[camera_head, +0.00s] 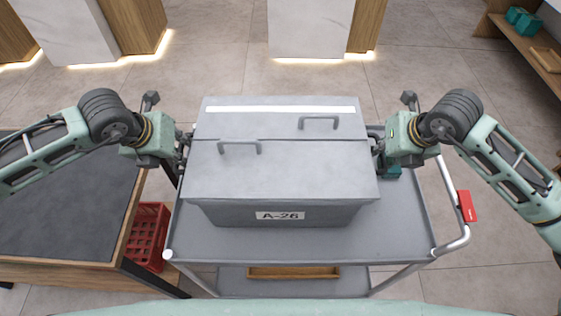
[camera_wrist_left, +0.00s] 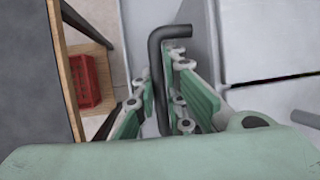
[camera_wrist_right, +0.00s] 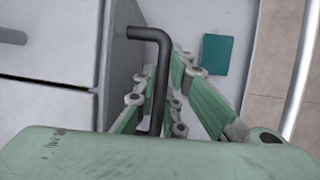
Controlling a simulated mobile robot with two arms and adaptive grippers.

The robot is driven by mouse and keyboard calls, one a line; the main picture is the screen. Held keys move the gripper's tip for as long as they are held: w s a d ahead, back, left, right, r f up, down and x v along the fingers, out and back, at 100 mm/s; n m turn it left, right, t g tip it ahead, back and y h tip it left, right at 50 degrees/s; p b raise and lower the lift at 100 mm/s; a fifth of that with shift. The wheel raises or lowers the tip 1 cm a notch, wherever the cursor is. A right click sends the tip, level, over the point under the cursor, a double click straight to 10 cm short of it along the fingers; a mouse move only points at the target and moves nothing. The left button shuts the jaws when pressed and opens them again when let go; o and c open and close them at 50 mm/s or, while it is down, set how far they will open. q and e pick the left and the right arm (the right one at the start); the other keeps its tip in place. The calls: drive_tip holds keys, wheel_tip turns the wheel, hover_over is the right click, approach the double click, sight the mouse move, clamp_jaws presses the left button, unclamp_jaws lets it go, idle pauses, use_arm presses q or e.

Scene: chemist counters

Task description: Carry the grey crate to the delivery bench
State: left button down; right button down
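The grey crate (camera_head: 280,175), with a closed two-part lid and an "A-26" label, is over the grey trolley (camera_head: 300,246). I cannot tell whether it rests on it or is slightly raised. My left gripper (camera_head: 182,150) is at the crate's left side, its fingers closed around a dark bar handle (camera_wrist_left: 157,80). My right gripper (camera_head: 380,152) is at the right side, its fingers closed around the other dark handle (camera_wrist_right: 156,80). The crate's far base is hidden. No bench is marked as the delivery bench.
A dark-topped wooden table (camera_head: 65,195) stands close on the left, with a red crate (camera_head: 148,235) beside it low down. A small teal box (camera_wrist_right: 217,54) lies on the trolley at right. The trolley's push handle (camera_head: 455,215) is at right. Open floor lies beyond.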

idle(0.7)
use_arm(q)
drive_tip(key=shift+w+r, duration=0.2)
drive_tip(key=shift+w, duration=0.05)
use_arm(e)
drive_tip(key=shift+w+r, duration=0.15)
drive_tip(key=shift+r, duration=0.1)
use_arm(q)
drive_tip(key=shift+r, duration=0.1)
use_arm(e)
drive_tip(key=shift+r, duration=0.1)
